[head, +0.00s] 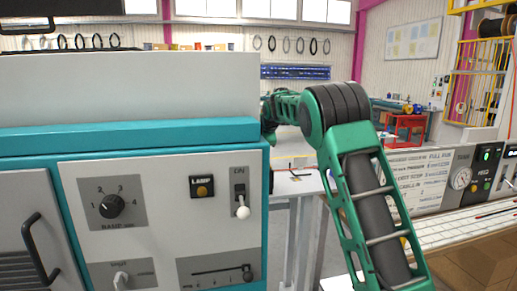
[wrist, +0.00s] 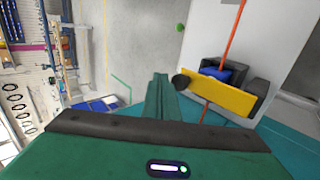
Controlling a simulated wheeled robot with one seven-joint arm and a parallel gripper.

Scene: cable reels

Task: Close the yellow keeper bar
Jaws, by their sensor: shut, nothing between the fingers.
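The yellow keeper bar (wrist: 222,97) shows in the wrist view, right of centre. It slants down to the right across a black holder (wrist: 263,92), with a round black knob (wrist: 181,81) at its left end. A blue piece (wrist: 216,73) sits behind the bar, and an orange cable (wrist: 233,35) runs behind it. I cannot tell whether the bar is latched. In the head view my gripper is hidden behind the cabinet, and I cannot make out the bar there.
In the head view a teal and white cabinet (head: 150,137) with a dial, lamp and switch fills the left. A control console (head: 430,177) stands at the right. Behind are a red cart (head: 404,128) and a yellow rack (head: 480,75). A green knob (wrist: 180,27) shows in the wrist view.

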